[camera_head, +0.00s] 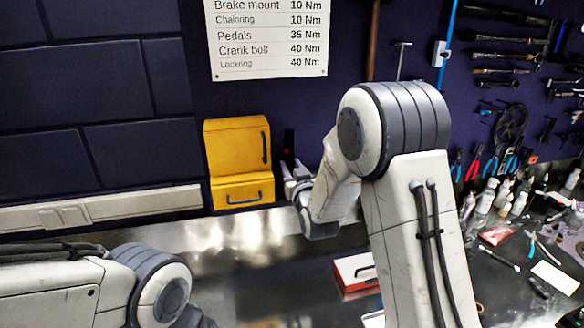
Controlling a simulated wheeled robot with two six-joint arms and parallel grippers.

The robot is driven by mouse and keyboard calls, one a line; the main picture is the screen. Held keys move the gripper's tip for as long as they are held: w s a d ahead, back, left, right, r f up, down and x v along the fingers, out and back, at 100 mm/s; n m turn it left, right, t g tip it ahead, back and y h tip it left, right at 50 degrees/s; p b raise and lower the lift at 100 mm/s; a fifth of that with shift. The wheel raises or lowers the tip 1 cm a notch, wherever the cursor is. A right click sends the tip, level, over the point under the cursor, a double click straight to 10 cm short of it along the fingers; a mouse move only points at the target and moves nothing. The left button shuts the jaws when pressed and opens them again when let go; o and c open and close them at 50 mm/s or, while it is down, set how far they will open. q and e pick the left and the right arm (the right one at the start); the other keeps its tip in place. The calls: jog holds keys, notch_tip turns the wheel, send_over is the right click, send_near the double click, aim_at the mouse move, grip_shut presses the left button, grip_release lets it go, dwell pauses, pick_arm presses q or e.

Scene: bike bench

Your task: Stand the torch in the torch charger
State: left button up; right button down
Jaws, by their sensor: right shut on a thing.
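My right gripper (291,176) is in front of the back wall, just right of the yellow cabinet. It is shut on a slim dark upright object, which looks like the torch (288,142). The torch's top sticks up above the fingers, and its lower part is hidden by the gripper. I cannot make out the torch charger; my right arm covers much of the bench's middle. My left arm shows at the lower left, but its gripper is not in view.
The yellow cabinet (238,162) stands against the wall beside my right gripper. A red and white box (355,272) lies on the bench below it. Bottles and tools crowd the bench's right side. More tools hang on the right wall. The bench front at left-centre looks clear.

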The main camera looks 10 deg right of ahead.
jog(key=shift+r, duration=0.1)
jog(key=shift+c, duration=2.4)
grip_release()
jog(key=shift+s, duration=0.1)
jog(key=shift+s+b, duration=0.3)
jog(key=s+b, duration=0.4)
jog(key=s, duration=0.5)
jog(key=shift+s, duration=0.35)
